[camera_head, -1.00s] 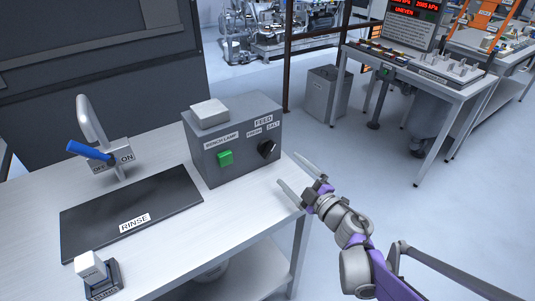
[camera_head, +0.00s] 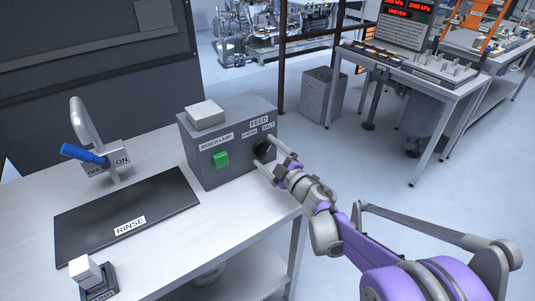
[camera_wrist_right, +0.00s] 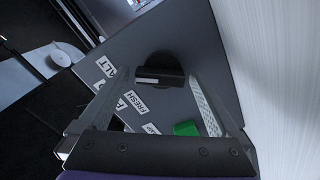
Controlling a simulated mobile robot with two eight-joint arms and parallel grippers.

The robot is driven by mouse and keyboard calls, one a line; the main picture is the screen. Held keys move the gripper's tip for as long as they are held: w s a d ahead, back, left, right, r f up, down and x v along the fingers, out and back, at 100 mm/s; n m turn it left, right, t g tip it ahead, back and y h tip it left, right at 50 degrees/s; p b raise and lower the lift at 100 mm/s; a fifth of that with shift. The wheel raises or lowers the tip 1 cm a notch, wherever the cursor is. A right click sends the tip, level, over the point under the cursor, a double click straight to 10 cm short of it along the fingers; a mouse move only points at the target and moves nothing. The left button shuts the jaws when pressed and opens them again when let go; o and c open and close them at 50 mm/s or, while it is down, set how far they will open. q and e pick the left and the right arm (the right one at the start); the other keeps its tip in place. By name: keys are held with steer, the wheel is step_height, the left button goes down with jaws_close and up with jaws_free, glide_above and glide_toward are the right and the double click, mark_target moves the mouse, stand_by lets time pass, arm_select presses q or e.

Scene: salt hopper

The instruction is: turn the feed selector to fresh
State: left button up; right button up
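The feed selector is a black round knob (camera_head: 262,151) on the front of a grey box (camera_head: 222,178), below the FEED, FRESH and SALT labels. My right gripper (camera_head: 272,159) is open at the knob, one finger on each side. In the right wrist view, the knob (camera_wrist_right: 172,65) has a raised bar with a white mark and lies ahead between the fingertips. The FRESH label (camera_wrist_right: 132,102) and SALT label (camera_wrist_right: 105,66) are to its left there. I cannot tell whether the fingers touch the knob. My left gripper is not in view.
A green button (camera_head: 220,160) is on the same box face, left of the knob. A tap with a blue lever (camera_head: 84,153), a dark RINSE mat (camera_head: 130,215) and a small white-topped switch (camera_head: 86,270) are on the table's left. Open floor is to the right.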

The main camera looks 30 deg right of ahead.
steer(key=c, duration=1.2)
steer(key=shift+n, duration=0.4)
steer(key=n, duration=0.2)
steer(key=shift+n+p, duration=0.3)
steer(key=n, duration=0.3)
steer(key=shift+a+n, duration=0.1)
steer(key=shift+n, duration=0.2)
steer(key=n+p, duration=0.1)
steer(key=n, duration=0.2)
steer(key=shift+n, duration=1.9)
steer(key=shift+f+n, duration=0.1)
steer(key=shift+n, duration=0.2)
